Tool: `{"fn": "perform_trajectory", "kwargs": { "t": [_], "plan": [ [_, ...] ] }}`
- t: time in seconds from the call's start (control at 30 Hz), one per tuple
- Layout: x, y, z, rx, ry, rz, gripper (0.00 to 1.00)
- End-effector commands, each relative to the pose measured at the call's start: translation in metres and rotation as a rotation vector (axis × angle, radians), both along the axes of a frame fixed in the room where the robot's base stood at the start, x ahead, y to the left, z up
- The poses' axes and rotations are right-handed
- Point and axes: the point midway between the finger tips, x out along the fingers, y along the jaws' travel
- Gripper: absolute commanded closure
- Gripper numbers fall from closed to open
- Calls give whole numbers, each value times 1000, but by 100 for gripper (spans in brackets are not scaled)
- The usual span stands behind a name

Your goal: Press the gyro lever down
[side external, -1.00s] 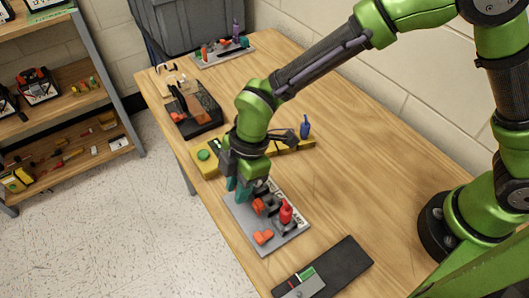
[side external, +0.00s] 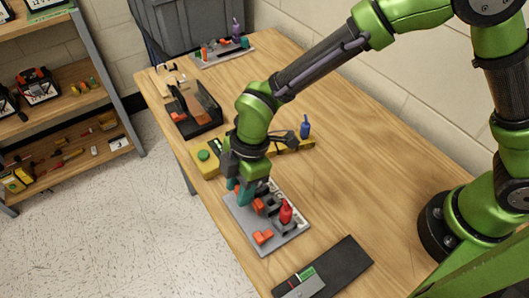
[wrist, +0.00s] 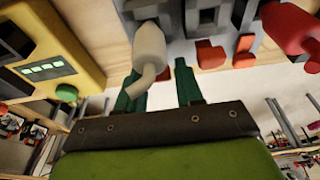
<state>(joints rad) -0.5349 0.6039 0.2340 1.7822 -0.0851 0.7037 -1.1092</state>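A grey panel (side external: 240,222) with printed lettering lies on the table and carries several controls. I cannot read which one is labelled gyro. On it are an orange-red lever (side external: 263,237) at the near side, a red knobbed handle (side external: 286,213) and another orange part beside my fingers. My gripper (side external: 239,190) points down over the panel's far left part, its teal fingers close to the controls. In the wrist view the fingers (wrist: 160,88) stand apart, and a pale rounded lever (wrist: 150,48) shows near them. The red handle (wrist: 288,25) is to the right there. Contact is unclear.
A yellow box (side external: 207,165) with a green button sits just beyond the panel. A black tray (side external: 205,125) stands farther back. A dark pad (side external: 345,265) lies at the near edge.

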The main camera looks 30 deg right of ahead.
Motion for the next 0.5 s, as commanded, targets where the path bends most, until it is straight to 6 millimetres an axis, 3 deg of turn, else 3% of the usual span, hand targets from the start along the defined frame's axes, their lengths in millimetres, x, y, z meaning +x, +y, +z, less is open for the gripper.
{"fn": "perform_trajectory", "kwargs": {
  "t": [0.5],
  "plan": [
    [1, -12, 53, 3, -4, 0, 64]
  ]
}}
